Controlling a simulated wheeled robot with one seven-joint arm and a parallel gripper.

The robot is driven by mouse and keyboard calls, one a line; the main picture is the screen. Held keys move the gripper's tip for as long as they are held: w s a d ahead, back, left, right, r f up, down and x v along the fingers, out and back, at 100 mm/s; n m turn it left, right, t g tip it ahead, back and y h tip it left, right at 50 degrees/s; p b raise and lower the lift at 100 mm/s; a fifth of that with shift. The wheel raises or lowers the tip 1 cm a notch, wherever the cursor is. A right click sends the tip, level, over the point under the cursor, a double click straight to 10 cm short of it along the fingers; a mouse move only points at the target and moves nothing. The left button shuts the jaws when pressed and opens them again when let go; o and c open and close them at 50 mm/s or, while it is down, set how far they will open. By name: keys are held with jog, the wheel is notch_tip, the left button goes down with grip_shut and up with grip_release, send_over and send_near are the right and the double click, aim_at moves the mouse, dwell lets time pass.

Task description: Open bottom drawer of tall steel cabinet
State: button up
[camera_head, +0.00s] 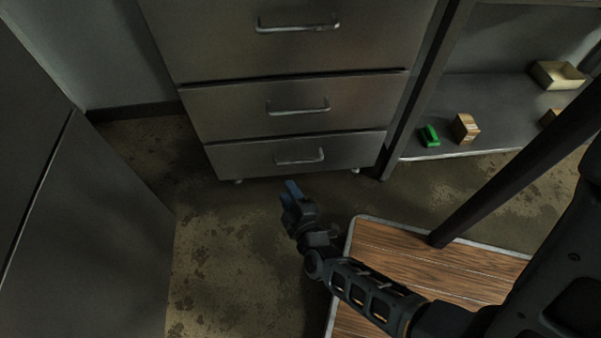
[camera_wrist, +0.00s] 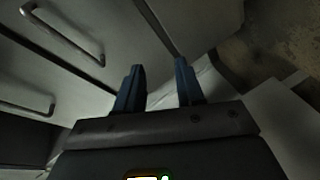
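The tall steel cabinet (camera_head: 290,55) stands at the top centre of the head view, with three drawer fronts in sight. Its bottom drawer (camera_head: 240,160) looks flush and closed, with a bar handle (camera_head: 300,158) across its front. My gripper (camera_head: 291,188) has blue fingers and shows just below that handle in the picture, apart from it. In the wrist view my gripper (camera_wrist: 159,78) is open, with an empty gap between the fingers. Grey drawer fronts with bar handles (camera_wrist: 62,36) lie to the left there; I cannot tell which drawers they are.
A wood-topped surface with a metal rim (camera_head: 430,270) lies right of my arm, with a dark post (camera_head: 510,170) above it. A shelf (camera_head: 480,110) at right holds a green item (camera_head: 429,136) and small boxes. A grey cabinet (camera_head: 95,230) stands left. Floor (camera_head: 235,255) before the drawers is clear.

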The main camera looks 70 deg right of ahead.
aim_at(300, 162)
jog(key=w+d+f+g+b, duration=0.1)
jog(key=d+f+b, duration=0.1)
jog(key=d+f, duration=0.2)
jog(key=d+f+n+g+h+b, duration=0.1)
jog(key=d+f, duration=0.3)
jog(key=d, duration=0.4)
jog(key=w+d+f+g+h+b, duration=0.1)
jog(key=d+f+g+b, duration=0.1)
jog(key=d+f+b, duration=0.2)
jog(key=shift+w+d+n, duration=0.2)
jog(key=shift+d, duration=0.6)
jog(key=shift+w+d+n, duration=0.15)
jog(key=shift+d+n, duration=0.05)
jog(key=shift+d, duration=0.55)
jog(key=shift+r, duration=0.1)
grip_shut()
